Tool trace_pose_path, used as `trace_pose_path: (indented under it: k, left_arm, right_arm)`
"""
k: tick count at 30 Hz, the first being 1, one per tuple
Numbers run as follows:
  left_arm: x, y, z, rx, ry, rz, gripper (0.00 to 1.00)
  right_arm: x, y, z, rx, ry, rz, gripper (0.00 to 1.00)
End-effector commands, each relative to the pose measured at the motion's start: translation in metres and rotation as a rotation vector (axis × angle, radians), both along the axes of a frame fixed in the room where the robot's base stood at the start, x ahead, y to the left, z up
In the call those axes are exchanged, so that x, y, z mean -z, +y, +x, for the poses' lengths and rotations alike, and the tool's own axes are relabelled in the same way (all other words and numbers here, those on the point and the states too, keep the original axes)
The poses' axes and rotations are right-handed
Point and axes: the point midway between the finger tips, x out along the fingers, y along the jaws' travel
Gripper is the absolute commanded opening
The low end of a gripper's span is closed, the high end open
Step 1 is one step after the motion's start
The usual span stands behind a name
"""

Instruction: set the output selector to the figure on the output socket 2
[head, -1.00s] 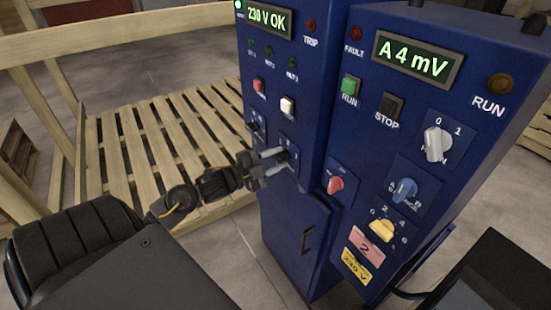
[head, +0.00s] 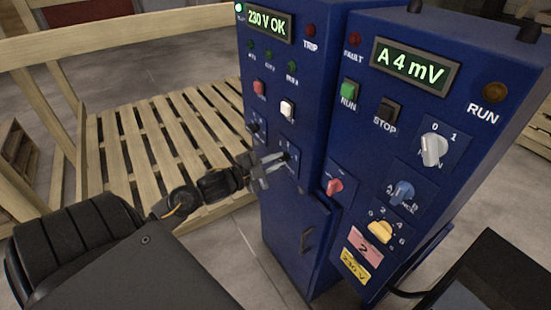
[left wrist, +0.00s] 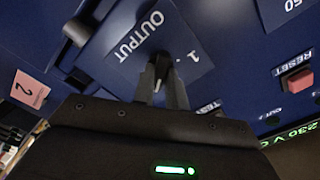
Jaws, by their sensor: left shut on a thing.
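The output selector is a small dark knob (left wrist: 161,68) on a blue plate marked OUTPUT (left wrist: 140,35), with a figure 1 beside it. My left gripper (left wrist: 162,85) is shut on this knob, one finger on each side. In the head view the left gripper (head: 281,162) reaches the lower front of the left blue cabinet (head: 290,205) and partly hides the selector plate. The knob's exact pointing is unclear. A pink label with a 2 (left wrist: 29,88) shows at the left of the left wrist view; I cannot tell whether it marks an output socket. My right gripper is not in view.
The right cabinet (head: 470,60) carries a white knob (head: 433,150), a blue knob (head: 402,193), a yellow knob (head: 381,231) and a pink label (head: 364,247). A red knob (head: 334,187) sits near the gripper. A wooden pallet (head: 140,150) lies at the left.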

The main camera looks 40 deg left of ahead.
Motion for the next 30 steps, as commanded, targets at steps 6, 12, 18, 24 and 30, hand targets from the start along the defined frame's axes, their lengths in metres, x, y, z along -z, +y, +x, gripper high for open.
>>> trace_pose_path:
  k: [6,12,18,24,30]
  left_arm:
    - [-0.006,0.000,0.000,0.000,0.053,-0.167,0.00]
    - [-0.006,0.000,0.000,-0.001,0.109,-0.350,0.00]
    - [-0.006,0.001,0.000,-0.001,0.162,-0.528,0.00]
    - [-0.005,0.001,0.000,0.000,0.207,-0.682,0.00]
    - [-0.004,0.001,0.001,0.001,0.241,-0.799,0.00]
  right_arm:
    - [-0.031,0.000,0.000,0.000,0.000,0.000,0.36]
    - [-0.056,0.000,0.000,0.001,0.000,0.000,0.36]
    - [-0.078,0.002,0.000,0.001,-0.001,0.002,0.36]
    - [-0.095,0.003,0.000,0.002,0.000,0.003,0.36]
    - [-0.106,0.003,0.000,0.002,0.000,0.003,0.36]
